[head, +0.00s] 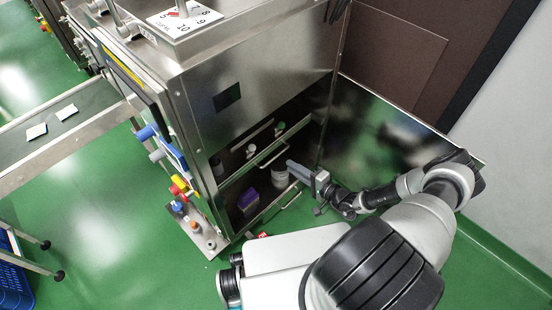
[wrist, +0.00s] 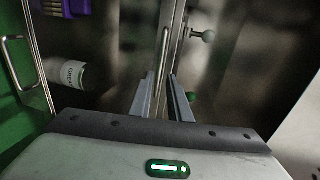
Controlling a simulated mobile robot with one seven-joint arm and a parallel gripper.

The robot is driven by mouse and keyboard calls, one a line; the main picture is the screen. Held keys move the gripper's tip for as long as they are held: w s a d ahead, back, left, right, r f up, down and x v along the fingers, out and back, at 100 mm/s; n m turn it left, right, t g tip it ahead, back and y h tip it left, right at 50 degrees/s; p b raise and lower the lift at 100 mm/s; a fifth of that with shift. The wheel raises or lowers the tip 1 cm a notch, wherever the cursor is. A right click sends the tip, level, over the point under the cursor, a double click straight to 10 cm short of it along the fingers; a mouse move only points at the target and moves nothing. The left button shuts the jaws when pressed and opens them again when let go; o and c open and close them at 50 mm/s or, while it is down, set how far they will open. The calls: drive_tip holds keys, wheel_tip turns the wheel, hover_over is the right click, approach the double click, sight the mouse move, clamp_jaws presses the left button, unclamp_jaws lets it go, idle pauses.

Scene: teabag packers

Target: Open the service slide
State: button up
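The service slide is a metal front (head: 232,182) with a bar handle (head: 268,156) inside the open lower bay of the steel machine. In the wrist view the handle (wrist: 163,55) is a bright upright bar. My gripper (head: 291,165) reaches into the bay from the right, close to the handle. In the wrist view the two fingers of my gripper (wrist: 161,76) stand apart, with the handle's lower end between or just beyond their tips. I cannot tell whether they touch it. The slide looks pushed in.
Two knobs, one whitish (head: 250,153) and one green (head: 280,127), sit behind the handle. Below are a purple box (head: 248,200), a white labelled jar (wrist: 68,74) and a lower handle (wrist: 14,62). An open steel door (head: 385,130) stands right of the bay.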

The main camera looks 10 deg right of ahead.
sight(276, 156)
drive_tip(key=b+x, duration=0.2)
drive_tip(key=x, duration=0.7)
drive_tip(key=shift+w+a, duration=0.15)
drive_tip(key=shift+w, duration=0.15)
drive_tip(key=shift+c, duration=0.4)
clamp_jaws()
